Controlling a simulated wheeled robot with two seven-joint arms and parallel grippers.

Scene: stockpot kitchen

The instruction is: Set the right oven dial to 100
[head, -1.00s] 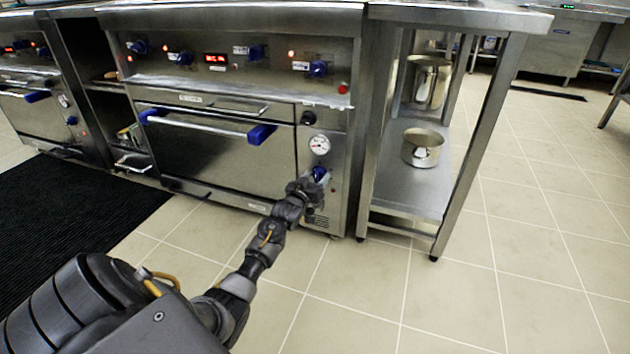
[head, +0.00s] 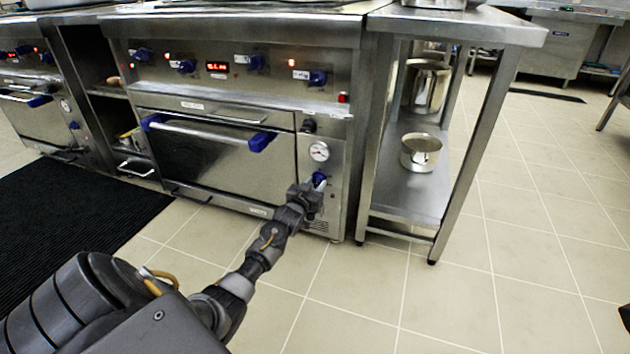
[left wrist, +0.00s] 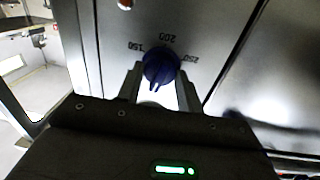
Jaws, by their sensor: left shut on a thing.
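The right oven dial is a blue knob (head: 319,179) low on the steel panel at the right of the oven door, below the round gauge (head: 319,151). My left gripper (head: 314,190) is at the panel and shut on this dial. In the left wrist view the blue dial (left wrist: 161,66) sits between the two fingers of my left gripper (left wrist: 160,85). Marks 150, 200 and 250 show on the panel around it; the mark 100 cannot be seen. The dial's pointer setting cannot be read clearly.
The oven door has a long handle (head: 205,132) with blue ends to the left of the dial. A steel table (head: 440,25) with a lower shelf holding pots (head: 420,152) stands close on the right. The tiled floor (head: 420,290) in front is clear.

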